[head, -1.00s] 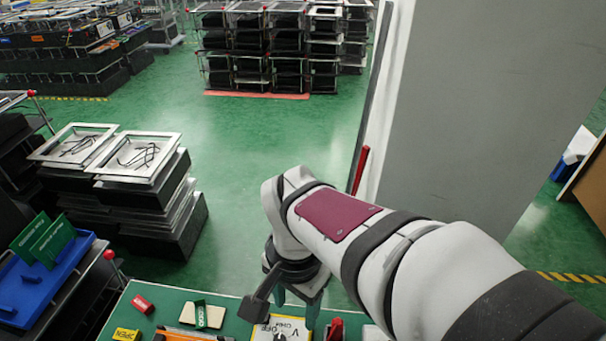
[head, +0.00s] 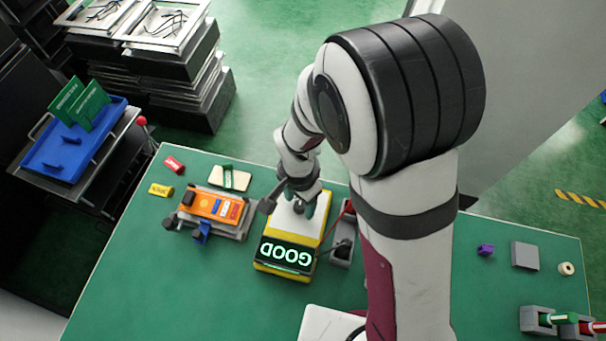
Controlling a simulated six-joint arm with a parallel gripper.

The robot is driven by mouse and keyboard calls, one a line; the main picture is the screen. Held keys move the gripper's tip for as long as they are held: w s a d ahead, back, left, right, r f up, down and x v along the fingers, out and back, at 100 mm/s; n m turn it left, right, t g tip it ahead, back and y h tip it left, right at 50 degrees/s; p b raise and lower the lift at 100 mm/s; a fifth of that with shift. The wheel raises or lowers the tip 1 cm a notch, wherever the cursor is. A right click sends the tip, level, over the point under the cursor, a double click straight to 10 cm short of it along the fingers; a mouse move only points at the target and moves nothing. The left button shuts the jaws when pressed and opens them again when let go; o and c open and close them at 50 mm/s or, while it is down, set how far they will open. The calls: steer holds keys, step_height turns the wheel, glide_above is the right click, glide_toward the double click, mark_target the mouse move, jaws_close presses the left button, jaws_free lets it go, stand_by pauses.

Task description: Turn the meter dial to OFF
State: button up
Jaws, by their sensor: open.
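The meter (head: 264,262) is a yellow and white box lying on the green table. Its dark display reads GOOD in bright letters, upside down in the head view. My gripper (head: 303,210) is open over the white face of the meter, with its fingers pointing down. The dial is hidden behind the gripper, so I cannot see where it points or whether the fingers touch it.
A grey fixture (head: 341,252) with red and black leads stands right beside the meter. An orange device (head: 213,207) on a grey base is to its left. Small red and yellow blocks lie at the back left. Green table (head: 150,285) is clear at front left.

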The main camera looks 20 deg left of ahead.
jaws_close()
steer(key=shift+n, duration=0.3)
steer(key=n, duration=0.3)
steer(key=shift+n, duration=2.6)
jaws_free()
